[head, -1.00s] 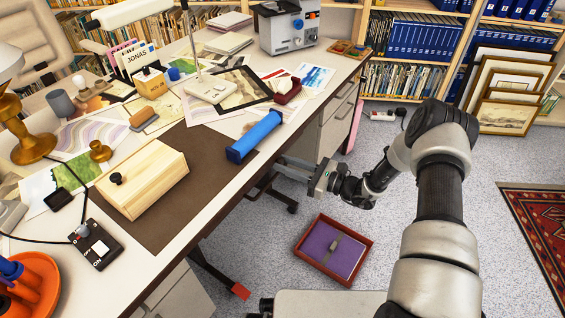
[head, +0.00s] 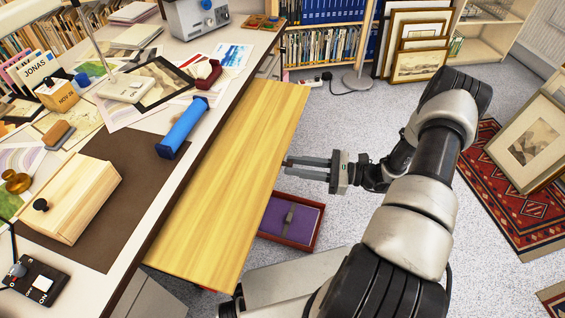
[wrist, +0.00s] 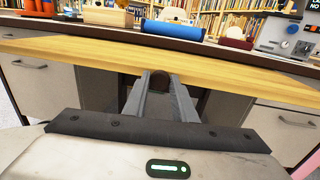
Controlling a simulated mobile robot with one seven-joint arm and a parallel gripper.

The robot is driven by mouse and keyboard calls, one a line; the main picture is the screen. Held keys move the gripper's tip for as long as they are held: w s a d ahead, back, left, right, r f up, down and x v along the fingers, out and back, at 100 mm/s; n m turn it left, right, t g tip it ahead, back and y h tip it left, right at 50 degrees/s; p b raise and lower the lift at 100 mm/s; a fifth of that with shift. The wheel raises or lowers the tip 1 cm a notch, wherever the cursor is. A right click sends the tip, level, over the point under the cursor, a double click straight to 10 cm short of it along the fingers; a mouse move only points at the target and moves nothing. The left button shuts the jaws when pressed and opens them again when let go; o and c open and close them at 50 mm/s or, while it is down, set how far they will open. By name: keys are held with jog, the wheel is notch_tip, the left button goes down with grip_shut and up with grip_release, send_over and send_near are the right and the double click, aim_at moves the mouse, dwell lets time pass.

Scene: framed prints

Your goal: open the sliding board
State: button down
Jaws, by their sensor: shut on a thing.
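The sliding board (head: 228,185) is a long, light wooden panel pulled out from the desk's front edge. In the wrist view the board (wrist: 240,62) spans the upper part of the picture. My gripper (head: 287,162) is at the board's outer edge, its two fingers pointing toward the desk. In the wrist view my gripper (wrist: 161,78) has its fingertips just below the board's edge, at a small, dark brown, rounded piece (wrist: 173,71) that looks like its pull. The exact contact is partly hidden by the fingers.
A red tray with a purple inside (head: 300,226) is on the floor below the gripper. The desk (head: 150,200) holds a wooden box (head: 75,195), a blue roll (head: 182,128) and papers. Framed pictures (head: 528,145) lean at the right.

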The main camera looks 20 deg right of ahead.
jog(key=shift+s+d, duration=0.15)
jog(key=shift+d, duration=0.1)
jog(key=c, duration=1.5)
grip_release()
jog(key=shift+o, duration=0.2)
jog(key=v, duration=1.7)
jog(key=shift+d+p, duration=0.15)
jog(key=shift+p, duration=0.3)
jog(key=shift+s, duration=0.1)
